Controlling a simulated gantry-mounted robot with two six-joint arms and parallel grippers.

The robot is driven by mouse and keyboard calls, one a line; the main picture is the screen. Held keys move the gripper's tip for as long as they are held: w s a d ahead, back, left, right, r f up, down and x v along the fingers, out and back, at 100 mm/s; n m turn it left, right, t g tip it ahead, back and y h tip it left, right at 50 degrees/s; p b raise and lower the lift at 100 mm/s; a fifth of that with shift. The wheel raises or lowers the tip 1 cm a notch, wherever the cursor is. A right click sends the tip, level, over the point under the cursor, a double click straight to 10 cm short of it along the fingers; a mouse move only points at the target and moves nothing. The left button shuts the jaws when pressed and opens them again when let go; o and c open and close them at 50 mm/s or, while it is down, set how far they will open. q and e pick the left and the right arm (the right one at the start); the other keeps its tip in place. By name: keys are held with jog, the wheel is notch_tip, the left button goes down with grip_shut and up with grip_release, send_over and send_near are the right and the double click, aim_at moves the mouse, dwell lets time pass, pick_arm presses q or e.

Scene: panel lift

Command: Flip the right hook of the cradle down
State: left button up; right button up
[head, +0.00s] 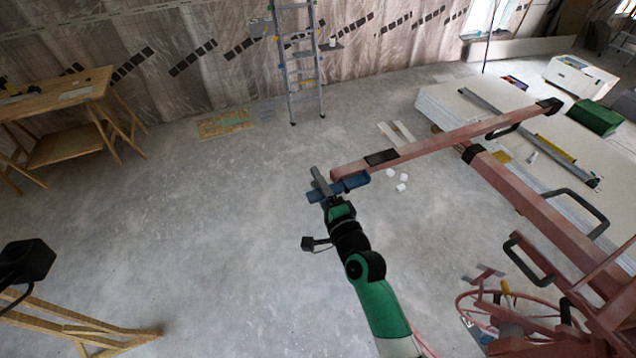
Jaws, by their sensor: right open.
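The cradle is a red metal frame whose long bar (440,142) reaches left from the right side of the head view. Its near left end meets a short grey piece (319,180), which looks like the hook and sticks up at a slant. My right gripper (333,190), with blue fingers on a green and black wrist, is at this end of the bar. Its fingers are apart, one on either side of the grey piece. I cannot tell whether they touch it. The wrist hides part of the area below. My left gripper is not in view.
A stack of white panels (452,112) lies beyond the cradle, with a green box (596,117) at the right. A ladder (300,70) leans at the back wall. A wooden workbench (62,97) stands at left.

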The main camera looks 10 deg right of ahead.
jog(key=p+v, duration=0.4)
jog(key=v, duration=0.7)
jog(key=shift+s+p, duration=0.35)
jog(key=shift+p, duration=0.05)
jog(key=shift+d, duration=0.1)
